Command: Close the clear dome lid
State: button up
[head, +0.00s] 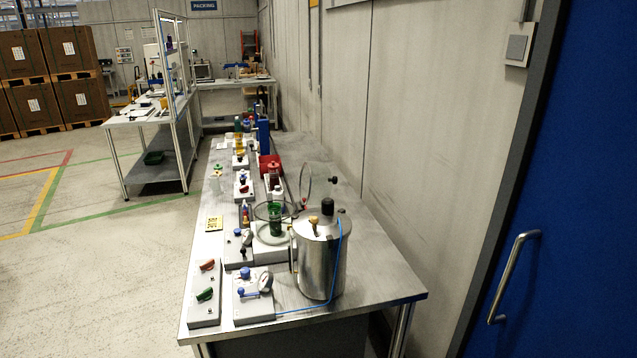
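The clear dome lid (307,181) stands swung up on its edge, open, with a small dark knob (333,180) at its right. It is just behind and right of a round clear chamber (259,224) on a light base. A green item (275,222) shows inside or behind the chamber wall; I cannot tell which. The lid's lower part is partly hidden by the steel drum. My gripper is not in view.
A shiny steel drum (321,265) with a black cap stands in front right of the chamber, a blue hose running from it. Valve and gauge blocks (250,296) line the bench's left side. A blue door (560,200) and wall are right; floor on the left is free.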

aim_at(333, 180)
jog(key=u, duration=1.1)
jog(key=i, duration=0.95)
jog(key=u, duration=0.2)
